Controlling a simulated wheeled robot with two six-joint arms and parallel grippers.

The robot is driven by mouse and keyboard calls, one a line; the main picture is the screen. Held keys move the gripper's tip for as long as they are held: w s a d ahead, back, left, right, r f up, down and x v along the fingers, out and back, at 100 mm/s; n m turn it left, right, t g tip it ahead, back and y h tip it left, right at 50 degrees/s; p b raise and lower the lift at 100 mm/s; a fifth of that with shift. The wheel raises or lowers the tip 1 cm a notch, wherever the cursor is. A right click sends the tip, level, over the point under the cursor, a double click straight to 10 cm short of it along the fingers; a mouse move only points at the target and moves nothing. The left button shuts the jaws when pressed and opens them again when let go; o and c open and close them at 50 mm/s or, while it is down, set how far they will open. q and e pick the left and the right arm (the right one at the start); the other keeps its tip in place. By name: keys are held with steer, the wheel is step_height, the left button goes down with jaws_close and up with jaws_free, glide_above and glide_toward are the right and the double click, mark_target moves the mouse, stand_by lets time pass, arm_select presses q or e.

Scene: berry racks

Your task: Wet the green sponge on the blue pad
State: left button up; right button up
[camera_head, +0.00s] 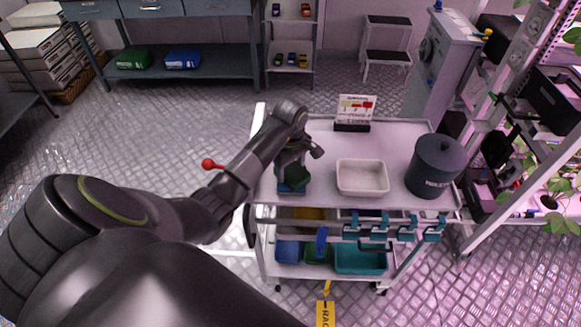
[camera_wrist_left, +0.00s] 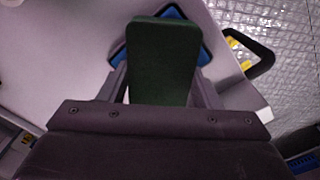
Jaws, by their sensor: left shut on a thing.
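The green sponge (camera_head: 297,178) is between the fingers of my left gripper (camera_head: 292,168), which is shut on it. In the left wrist view the sponge (camera_wrist_left: 163,55) stands out beyond the fingers as a dark green block. The blue pad (camera_head: 291,190) lies on the cart top at its left end, under the sponge. Its blue edges (camera_wrist_left: 204,53) show on both sides of the sponge in the left wrist view; the middle is hidden. I cannot tell whether the sponge touches the pad. My right gripper is not in view.
The white cart top (camera_head: 400,135) also holds a white tray (camera_head: 362,190), a dark lidded pot (camera_head: 436,170) and a small sign (camera_head: 356,108). Teal clips (camera_head: 407,234) hang along the cart's front rail. A shelf rack with plants stands at the right.

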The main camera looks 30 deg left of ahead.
arm_select(q)
steer(key=shift+r+p, duration=2)
steer(key=shift+r, duration=1.45)
